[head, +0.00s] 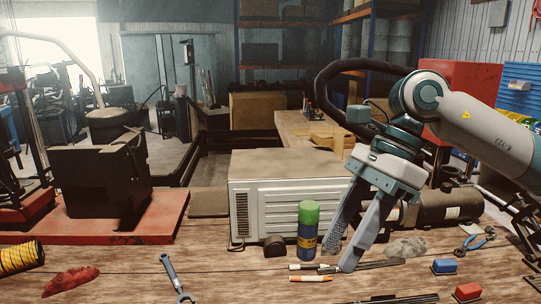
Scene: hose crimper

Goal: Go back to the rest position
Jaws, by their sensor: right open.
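My right gripper (350,235) comes in from the right in the head view. Its two grey fingers are spread apart and point down at the workbench. I see nothing held between them. The fingers are just right of a green and blue spray can (307,228), which stands upright, and in front of the light metal box (280,182). The fingertips are above or near some pens; I cannot tell whether they touch the bench. My left gripper is out of view.
The wooden workbench (130,268) holds a wrench (174,277), a red rag (70,281), a yellow coiled hose (20,257), an orange pen (310,278), a blue block (444,266), a red block (467,292) and blue-handled pliers (476,240). The front left-centre has free room.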

